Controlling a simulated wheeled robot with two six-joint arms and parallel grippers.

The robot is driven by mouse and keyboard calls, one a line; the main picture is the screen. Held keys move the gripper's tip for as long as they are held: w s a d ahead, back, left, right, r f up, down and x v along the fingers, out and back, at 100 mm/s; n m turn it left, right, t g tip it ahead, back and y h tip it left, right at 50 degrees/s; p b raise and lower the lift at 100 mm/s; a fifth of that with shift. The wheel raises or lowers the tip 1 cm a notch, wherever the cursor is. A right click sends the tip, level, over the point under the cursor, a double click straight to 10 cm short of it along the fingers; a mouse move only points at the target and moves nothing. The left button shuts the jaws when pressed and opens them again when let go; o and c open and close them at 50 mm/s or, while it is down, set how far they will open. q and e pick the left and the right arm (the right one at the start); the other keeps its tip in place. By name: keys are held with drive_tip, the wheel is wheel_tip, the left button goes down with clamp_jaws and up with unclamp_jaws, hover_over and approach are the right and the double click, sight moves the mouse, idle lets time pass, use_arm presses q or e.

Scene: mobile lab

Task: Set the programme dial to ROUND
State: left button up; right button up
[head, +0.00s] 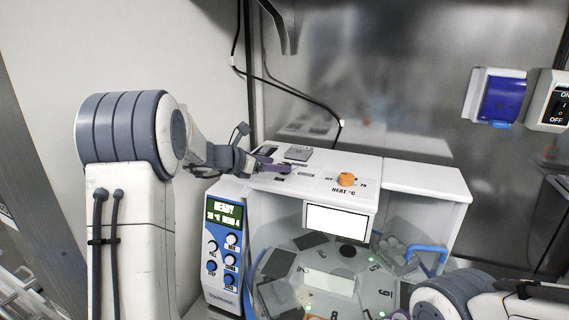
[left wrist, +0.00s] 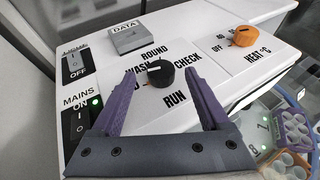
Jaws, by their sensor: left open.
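The programme dial (left wrist: 160,72) is a black knob on the white machine's top, seen in the left wrist view. Labels ROUND, WASH, CHECK and RUN stand around it; another label on its left is partly hidden by a finger. A short pale mark shows on the knob's top, but I cannot tell for sure which label it points to. My left gripper (left wrist: 160,78) is open, with one purple finger on each side of the dial; contact cannot be made out. In the head view the left gripper (head: 271,164) is over the machine's top and hides most of the dial.
An orange HEAT knob (head: 346,179) sits right of the dial, and a grey DATA block (left wrist: 127,38) behind it. A MAINS switch (left wrist: 77,122) with a lit green lamp is at left. The front panel (head: 226,250) reads READY. My right arm (head: 450,297) is low at right.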

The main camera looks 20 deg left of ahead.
sight(286, 164)
use_arm(q)
drive_tip(key=shift+p+x, duration=0.4)
drive_tip(key=shift+x, duration=1.75)
clamp_jaws()
drive_tip(key=shift+a+r+m+g+h+p, duration=0.1)
drive_tip(key=shift+m+g+h+p, duration=0.5)
drive_tip(key=shift+p, duration=0.35)
drive_tip(key=m+g+h+p, duration=0.3)
drive_tip(key=m+p, duration=0.1)
drive_tip(key=p, duration=0.1)
drive_tip(key=shift+r+h, duration=0.1)
drive_tip(key=shift+h, duration=0.2)
drive_tip(key=shift+f+m+g+h+p, duration=0.1)
drive_tip(key=shift+m+g+h+p, duration=0.35)
drive_tip(key=shift+m+g+p, duration=0.55)
drive_tip(key=shift+f+m+g+h+p, duration=0.15)
drive_tip(key=shift+m+g+h+p, duration=0.3)
drive_tip(key=shift+m+g+p, duration=0.55)
